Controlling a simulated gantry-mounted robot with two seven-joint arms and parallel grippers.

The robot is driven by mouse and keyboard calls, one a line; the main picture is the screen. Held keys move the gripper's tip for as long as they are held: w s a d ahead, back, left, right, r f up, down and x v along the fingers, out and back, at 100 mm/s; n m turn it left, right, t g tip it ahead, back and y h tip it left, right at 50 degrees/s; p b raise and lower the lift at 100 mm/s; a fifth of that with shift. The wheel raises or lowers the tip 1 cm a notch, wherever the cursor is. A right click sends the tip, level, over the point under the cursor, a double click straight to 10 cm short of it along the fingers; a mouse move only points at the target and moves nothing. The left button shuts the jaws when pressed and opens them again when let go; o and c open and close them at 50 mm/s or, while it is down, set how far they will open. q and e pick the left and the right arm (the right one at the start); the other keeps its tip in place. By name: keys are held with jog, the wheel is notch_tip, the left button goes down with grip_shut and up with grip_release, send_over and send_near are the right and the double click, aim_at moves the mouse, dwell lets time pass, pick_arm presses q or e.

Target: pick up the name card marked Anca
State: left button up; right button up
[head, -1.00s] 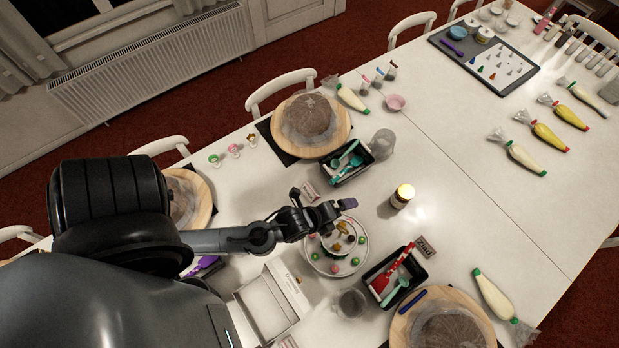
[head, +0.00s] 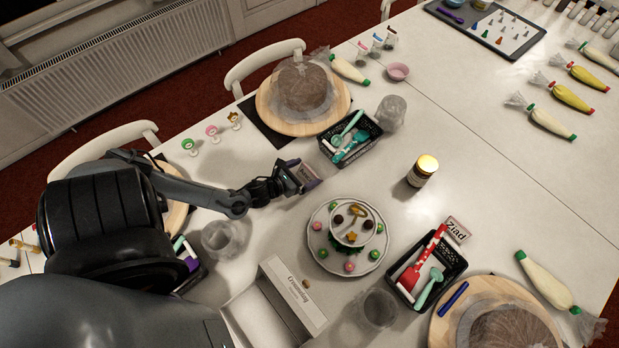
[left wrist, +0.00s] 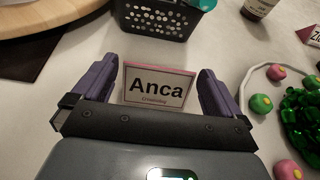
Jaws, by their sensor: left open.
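The name card marked Anca (left wrist: 158,88) stands on the table, white with a pink edge, in the middle of the left wrist view. In the head view the card (head: 307,174) shows partly, beside my gripper. My left gripper (left wrist: 158,92) is open, with one purple finger on each side of the card. The fingers look apart from the card's edges. In the head view my left gripper (head: 297,176) is low over the table. My right gripper is not in view.
A black basket (head: 345,153) stands just beyond the card. A cake plate (head: 318,246) with coloured balls is close on the right. A cake board (head: 268,107) lies farther back. A second card marked Ziad (head: 457,229) and a jar (head: 422,170) stand to the right.

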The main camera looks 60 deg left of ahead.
aim_at(309, 171)
pick_arm(q)
jog(key=shift+b+x, duration=0.4)
jog(key=shift+x, duration=1.9)
jog(key=c, duration=0.7)
